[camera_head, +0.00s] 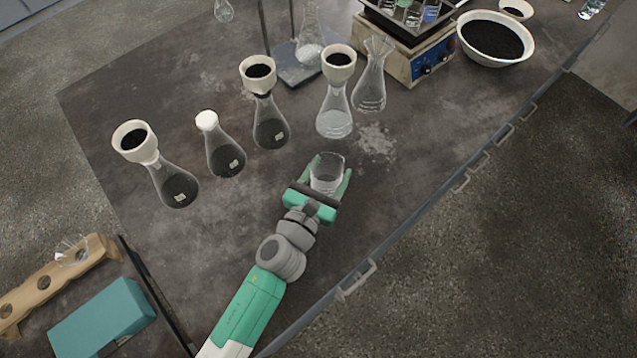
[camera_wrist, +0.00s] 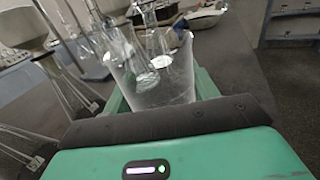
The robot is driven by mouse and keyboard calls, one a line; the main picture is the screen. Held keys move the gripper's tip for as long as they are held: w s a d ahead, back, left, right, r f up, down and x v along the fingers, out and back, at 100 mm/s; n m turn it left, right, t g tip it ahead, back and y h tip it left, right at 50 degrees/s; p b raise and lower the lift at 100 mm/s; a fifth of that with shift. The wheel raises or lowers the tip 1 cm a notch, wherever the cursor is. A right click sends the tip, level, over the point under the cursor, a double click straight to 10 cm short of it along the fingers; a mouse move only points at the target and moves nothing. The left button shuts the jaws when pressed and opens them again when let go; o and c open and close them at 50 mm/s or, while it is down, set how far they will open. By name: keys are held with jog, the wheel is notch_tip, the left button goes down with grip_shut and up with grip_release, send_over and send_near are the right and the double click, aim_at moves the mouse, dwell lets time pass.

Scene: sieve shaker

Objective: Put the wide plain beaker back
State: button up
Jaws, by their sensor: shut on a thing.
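The wide plain beaker (camera_head: 326,172) is clear glass, upright and looks empty. My gripper (camera_head: 328,178) is shut on it, with a green finger on each side. In the wrist view the beaker (camera_wrist: 155,72) stands between the green fingers (camera_wrist: 160,88) and leans a little in the picture. I cannot tell whether its base touches the table or hangs just above it.
A flask with a funnel (camera_head: 334,122) and a clear flask (camera_head: 370,88) stand just beyond the beaker. More flasks (camera_head: 225,158) stand to the left. A shaker (camera_head: 420,60) and a bowl (camera_head: 495,40) are at the back right. The table (camera_head: 300,225) is bare around my gripper.

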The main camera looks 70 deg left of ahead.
jog(key=shift+s+a, duration=0.1)
notch_tip(320, 180, down, 8)
jog(key=b, duration=0.6)
jog(key=shift+f+b, duration=0.2)
jog(key=shift+b, duration=0.2)
jog(key=shift+r, duration=0.2)
jog(key=shift+f, duration=0.15)
jog(key=o, duration=1)
jog(key=shift+o, duration=0.2)
jog(key=shift+r, duration=0.25)
jog(key=v, duration=1.2)
jog(key=shift+f, duration=0.15)
